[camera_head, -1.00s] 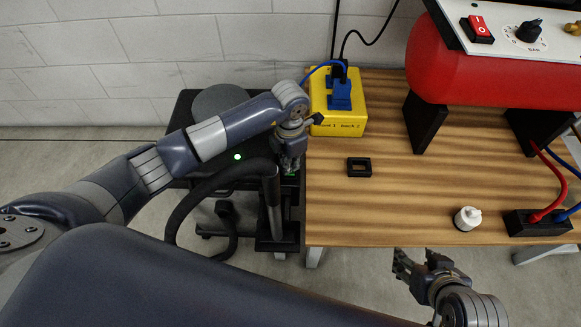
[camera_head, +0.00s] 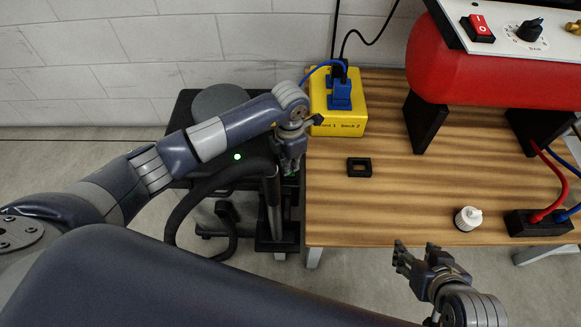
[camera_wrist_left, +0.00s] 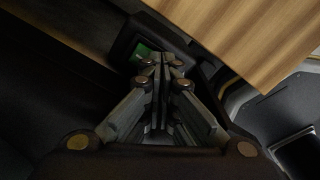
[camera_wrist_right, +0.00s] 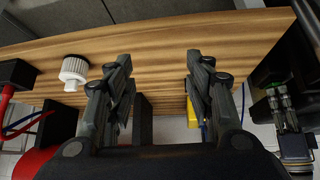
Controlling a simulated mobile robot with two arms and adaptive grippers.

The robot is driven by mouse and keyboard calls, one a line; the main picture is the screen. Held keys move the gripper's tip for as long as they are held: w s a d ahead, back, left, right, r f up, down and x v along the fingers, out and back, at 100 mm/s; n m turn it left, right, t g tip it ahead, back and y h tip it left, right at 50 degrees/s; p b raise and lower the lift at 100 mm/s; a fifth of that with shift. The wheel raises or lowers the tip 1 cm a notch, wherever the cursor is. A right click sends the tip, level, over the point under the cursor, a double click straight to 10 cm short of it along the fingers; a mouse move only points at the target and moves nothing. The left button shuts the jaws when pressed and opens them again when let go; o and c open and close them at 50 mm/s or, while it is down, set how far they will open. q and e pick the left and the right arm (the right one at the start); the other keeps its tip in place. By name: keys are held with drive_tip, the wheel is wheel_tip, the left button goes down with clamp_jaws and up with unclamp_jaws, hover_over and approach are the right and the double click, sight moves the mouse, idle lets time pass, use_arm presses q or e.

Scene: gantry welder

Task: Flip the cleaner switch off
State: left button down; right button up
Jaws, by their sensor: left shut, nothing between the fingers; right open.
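The cleaner (camera_head: 226,172) is a dark machine with a black hose, left of the table, and a small green light (camera_head: 237,157) glows on it. In the left wrist view, a green switch (camera_wrist_left: 144,51) in a black housing lies just beyond the fingertips of my left gripper (camera_wrist_left: 160,62). The fingers partly cover the switch, and I cannot tell whether they touch it. My left gripper (camera_head: 290,166) is shut and empty, pointing down beside the table's left edge. My right gripper (camera_head: 415,254) is open and empty in front of the table; its spread fingers show in the right wrist view (camera_wrist_right: 158,75).
The wooden table (camera_head: 400,205) holds a yellow power box (camera_head: 347,120) with blue plugs, a black square frame (camera_head: 359,167), a white cap (camera_head: 468,218) and a black socket block (camera_head: 537,223). A red tank (camera_head: 470,70) stands at the back right. The table's left edge is close to my left gripper.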

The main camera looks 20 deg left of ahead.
use_arm(q)
drive_tip(key=shift+f+b, duration=0.3)
drive_tip(key=shift+f, duration=0.1)
use_arm(e)
drive_tip(key=shift+w+a+r+t, duration=0.25)
drive_tip(key=shift+w+r+t, duration=0.15)
drive_tip(key=shift+w, duration=0.25)
drive_tip(key=shift+w+a+r+t, duration=0.2)
drive_tip(key=shift+w+r+t, duration=0.1)
drive_tip(key=shift+w+r, duration=0.25)
idle(0.5)
use_arm(q)
drive_tip(key=shift+s, duration=0.1)
use_arm(e)
drive_tip(key=shift+f, duration=0.15)
